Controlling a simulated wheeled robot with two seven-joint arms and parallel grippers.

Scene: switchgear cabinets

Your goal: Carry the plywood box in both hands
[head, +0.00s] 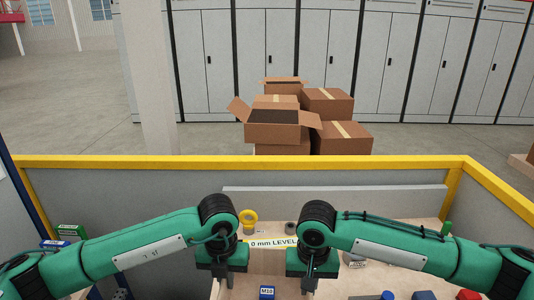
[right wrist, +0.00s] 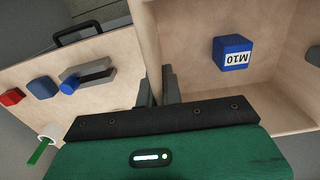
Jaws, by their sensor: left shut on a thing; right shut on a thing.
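The plywood box (head: 247,284) is at the bottom centre of the head view, between my two grippers, and its near part is cut off by the picture edge. In the right wrist view its pale wall (right wrist: 148,40) runs between the fingers. A blue M10 block (head: 267,292) is inside the box; it also shows in the right wrist view (right wrist: 231,53). My left gripper (head: 229,280) is shut on the box's left side. My right gripper (head: 308,283) is shut on its right side. The left fingertips are mostly hidden.
A wooden worktop (head: 425,236) holds a yellow ring part (head: 248,217), a "0 mm LEVEL" label (head: 274,243) and several blue and red parts at right. A yellow rail (head: 300,162) borders the far side. Cardboard boxes (head: 272,133) and grey cabinets stand beyond.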

